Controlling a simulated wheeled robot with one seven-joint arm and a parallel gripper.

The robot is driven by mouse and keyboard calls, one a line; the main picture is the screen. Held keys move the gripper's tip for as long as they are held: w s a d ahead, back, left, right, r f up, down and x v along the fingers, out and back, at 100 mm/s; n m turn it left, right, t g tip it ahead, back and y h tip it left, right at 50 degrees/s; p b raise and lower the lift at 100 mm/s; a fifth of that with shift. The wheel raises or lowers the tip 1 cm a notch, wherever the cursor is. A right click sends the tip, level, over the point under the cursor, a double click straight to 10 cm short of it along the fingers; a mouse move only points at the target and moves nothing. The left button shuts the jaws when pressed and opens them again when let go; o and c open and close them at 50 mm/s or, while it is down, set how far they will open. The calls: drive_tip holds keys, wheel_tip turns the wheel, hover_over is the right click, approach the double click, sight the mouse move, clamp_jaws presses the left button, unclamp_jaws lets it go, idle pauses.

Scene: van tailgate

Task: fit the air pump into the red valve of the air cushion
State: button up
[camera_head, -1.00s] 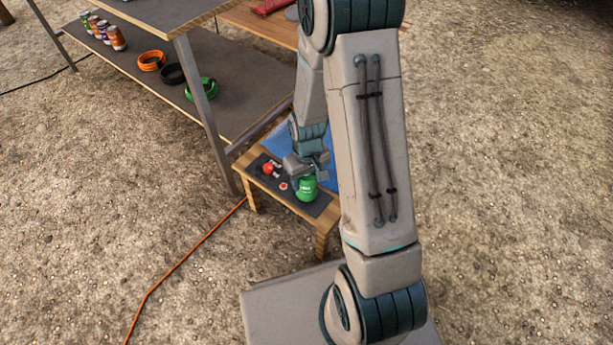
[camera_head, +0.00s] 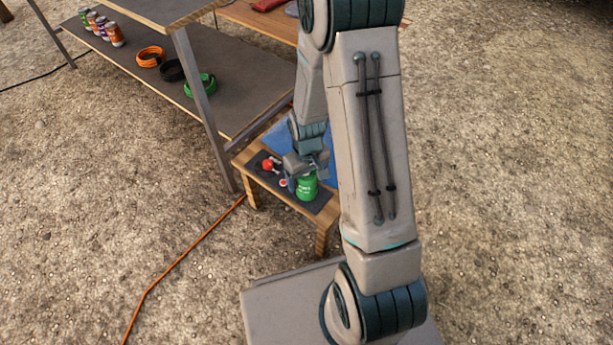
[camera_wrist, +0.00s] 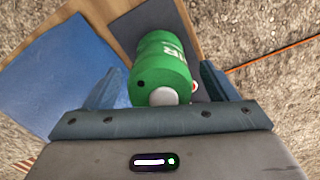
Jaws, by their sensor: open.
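The green air pump (camera_head: 306,187), with white lettering, stands on the dark mat of a small wooden table. In the wrist view the pump (camera_wrist: 162,68) lies between the two spread fingers of my gripper (camera_wrist: 161,84), with a gap showing on the left; contact on the right cannot be told. In the head view my gripper (camera_head: 306,170) is at the pump's upper end. A blue flat sheet, perhaps the air cushion (camera_head: 285,138), lies behind on the same table; it also shows in the wrist view (camera_wrist: 60,80). I cannot make out a red valve on it.
A red round item (camera_head: 268,164) and a small red-and-white item (camera_head: 283,183) are on the dark mat left of the pump. A tall bench with a lower shelf (camera_head: 130,75) holding cans and coiled cables stands left. An orange cable (camera_head: 180,262) crosses the ground.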

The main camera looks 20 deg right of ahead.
wheel_tip(320, 180, up, 14)
drive_tip(key=p, duration=0.5)
drive_tip(key=shift+f+p, duration=0.25)
drive_tip(key=shift+p, duration=0.05)
drive_tip(key=s+r+m+t+p, duration=0.1)
drive_tip(key=s+r+p, duration=0.3)
drive_tip(key=r+p, duration=0.6)
drive_tip(key=s+r+m+t+p, duration=0.1)
drive_tip(key=s+r+p, duration=0.4)
drive_tip(key=r, duration=1.8)
drive_tip(key=s+r+p, duration=0.5)
drive_tip(key=r+p, duration=1.1)
drive_tip(key=r, duration=0.1)
drive_tip(key=shift+m+t, duration=0.4)
drive_tip(key=shift+w+a, duration=0.1)
drive_tip(key=shift+c, duration=0.3)
